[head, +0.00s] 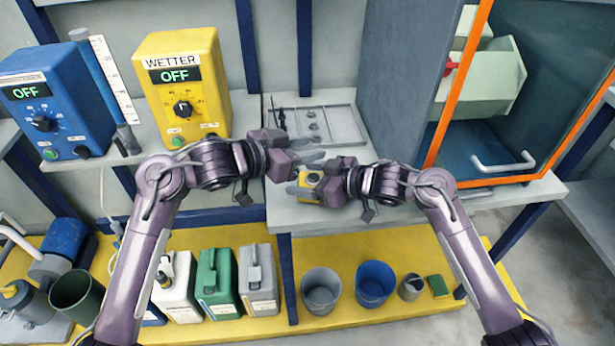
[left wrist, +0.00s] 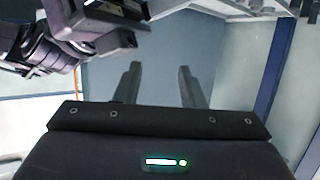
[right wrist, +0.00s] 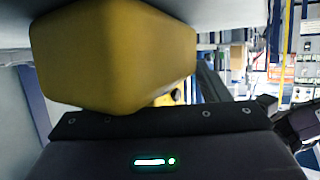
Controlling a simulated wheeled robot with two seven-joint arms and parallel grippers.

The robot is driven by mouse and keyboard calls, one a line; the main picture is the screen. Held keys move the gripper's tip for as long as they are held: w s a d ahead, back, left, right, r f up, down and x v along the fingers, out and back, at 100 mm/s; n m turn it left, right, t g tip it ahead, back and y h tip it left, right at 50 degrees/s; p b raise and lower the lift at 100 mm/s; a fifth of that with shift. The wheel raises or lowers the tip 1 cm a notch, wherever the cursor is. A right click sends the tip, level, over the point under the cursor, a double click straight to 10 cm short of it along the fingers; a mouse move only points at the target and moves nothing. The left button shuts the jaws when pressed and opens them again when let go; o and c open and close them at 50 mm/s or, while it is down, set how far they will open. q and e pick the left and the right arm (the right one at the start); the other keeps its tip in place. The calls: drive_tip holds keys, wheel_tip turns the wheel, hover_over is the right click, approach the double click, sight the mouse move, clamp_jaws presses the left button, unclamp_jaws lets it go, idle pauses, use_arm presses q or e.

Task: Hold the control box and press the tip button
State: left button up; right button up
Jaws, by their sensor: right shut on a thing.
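The yellow control box (head: 309,200) is in my right gripper (head: 318,186), which is shut on it above the bench. The box also fills much of the right wrist view (right wrist: 110,55). A small round grey part shows on the box in the head view; I cannot tell whether it is the tip button. My left gripper (head: 310,160) is just above the box in the head picture, apart from it as far as I can tell. In the left wrist view its two fingers (left wrist: 160,85) are spread with nothing between them.
A shallow grey tray (head: 345,108) with small parts lies on the bench behind. The yellow WETTER unit (head: 195,55) and a blue unit (head: 75,85), both reading OFF, stand left. An orange-framed cabinet (head: 400,80) stands right. Jerrycans (head: 258,265) and buckets (head: 374,278) fill the lower shelf.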

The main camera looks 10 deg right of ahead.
use_arm(q)
drive_tip(key=shift+c, duration=0.3)
clamp_jaws()
idle(1.7)
